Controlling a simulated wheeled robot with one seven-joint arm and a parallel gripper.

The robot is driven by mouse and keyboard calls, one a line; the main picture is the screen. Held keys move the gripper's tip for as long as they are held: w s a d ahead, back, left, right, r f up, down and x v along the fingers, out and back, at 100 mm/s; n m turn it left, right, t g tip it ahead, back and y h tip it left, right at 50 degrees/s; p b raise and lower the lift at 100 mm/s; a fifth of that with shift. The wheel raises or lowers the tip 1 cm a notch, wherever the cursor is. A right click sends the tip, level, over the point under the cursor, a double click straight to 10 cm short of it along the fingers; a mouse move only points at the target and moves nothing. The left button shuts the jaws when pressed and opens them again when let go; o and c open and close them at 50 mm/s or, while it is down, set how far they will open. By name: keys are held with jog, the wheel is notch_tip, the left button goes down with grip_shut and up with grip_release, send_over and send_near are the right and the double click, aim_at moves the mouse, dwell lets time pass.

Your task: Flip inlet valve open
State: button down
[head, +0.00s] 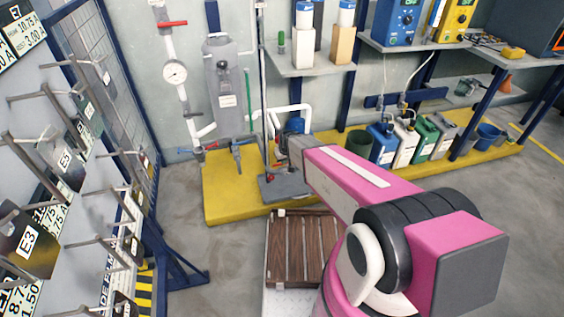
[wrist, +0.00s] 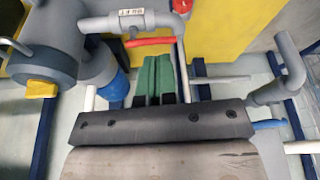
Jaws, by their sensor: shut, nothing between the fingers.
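My gripper (wrist: 158,60) shows in the wrist view with its two green fingers together and nothing between them. A red lever handle (wrist: 150,41) lies across just beyond the fingertips, beside a grey pipe with a small white label (wrist: 131,12). I cannot read the label surely, nor tell whether the fingers touch the handle. In the head view my pink arm reaches to the pipework by the yellow platform, and its wrist hides most of the gripper. Another red-handled valve (head: 172,23) is high on the wall pipe, above a round gauge (head: 174,73).
A grey pipe elbow (wrist: 290,75) and a blue bar (wrist: 268,124) stand right of my gripper. A grey cylinder (wrist: 40,45) is at left. The yellow platform (head: 232,203) carries several jerrycans (head: 408,140). A rack (head: 110,80) stands at left; floor between is partly clear.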

aim_at(277, 165)
jog(key=w+a+f, duration=0.2)
jog(key=w+f, duration=0.4)
jog(key=f, duration=0.3)
jog(key=shift+a+f, duration=0.3)
jog(key=shift+a, duration=0.05)
jog(key=shift+w+a, duration=0.5)
jog(key=shift+w, duration=0.35)
jog(key=shift+f, duration=0.1)
